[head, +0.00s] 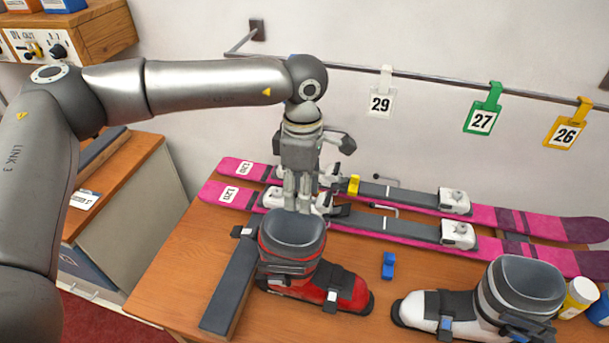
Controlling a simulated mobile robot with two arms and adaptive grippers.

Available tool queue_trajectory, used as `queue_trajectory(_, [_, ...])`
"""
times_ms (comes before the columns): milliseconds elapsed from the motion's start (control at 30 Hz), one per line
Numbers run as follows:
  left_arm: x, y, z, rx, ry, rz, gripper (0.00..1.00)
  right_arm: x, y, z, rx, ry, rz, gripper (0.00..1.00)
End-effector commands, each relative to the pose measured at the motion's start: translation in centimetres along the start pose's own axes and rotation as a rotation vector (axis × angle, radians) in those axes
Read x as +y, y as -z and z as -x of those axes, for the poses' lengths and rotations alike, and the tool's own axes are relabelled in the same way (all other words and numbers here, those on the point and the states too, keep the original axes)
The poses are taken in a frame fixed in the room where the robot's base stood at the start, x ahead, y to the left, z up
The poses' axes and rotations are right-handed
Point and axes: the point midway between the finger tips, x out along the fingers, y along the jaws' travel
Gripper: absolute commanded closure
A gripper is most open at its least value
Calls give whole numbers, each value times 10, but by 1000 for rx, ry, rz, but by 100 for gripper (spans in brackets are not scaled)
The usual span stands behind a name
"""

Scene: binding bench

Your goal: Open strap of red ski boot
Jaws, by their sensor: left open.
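The red ski boot (345,286) stands upright on the wooden bench, its dark grey cuff opening facing up and its toe pointing right. A dark strap (287,268) crosses its cuff, and a second dark strap with a buckle sits over the foot. From this angle I cannot tell whether the cuff strap is fastened. My left gripper (298,203) is open and empty, pointing down at the boot's far side, by the cuff's rear rim. The fingertips are partly hidden there, and I cannot tell whether they touch the boot. My right gripper is out of view.
Two pink skis (400,227) with white bindings lie behind the boot. A white-and-grey boot (465,310) stands at the right, with a small blue block (388,265) between. A long dark grey bar (232,287) lies left. Numbered tags hang on a wall rail (430,79).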

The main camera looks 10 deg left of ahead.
Motion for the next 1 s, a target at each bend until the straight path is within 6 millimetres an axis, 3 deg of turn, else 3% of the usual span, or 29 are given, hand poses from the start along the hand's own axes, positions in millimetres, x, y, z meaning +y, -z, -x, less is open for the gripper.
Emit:
queue_trajectory(300, [-1,0,-54,3,4,-1,58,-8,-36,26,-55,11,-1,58])
queue_trajectory(500, [-1,0,-82,1,2,1,58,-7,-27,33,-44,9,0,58])
queue_trajectory(700, [0,0,-94,1,0,-1,58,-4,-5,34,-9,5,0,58])
queue_trajectory(933, [0,0,-95,0,-1,0,58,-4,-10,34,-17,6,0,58])
queue_trajectory(1000, [0,0,-95,1,-1,0,65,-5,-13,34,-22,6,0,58])
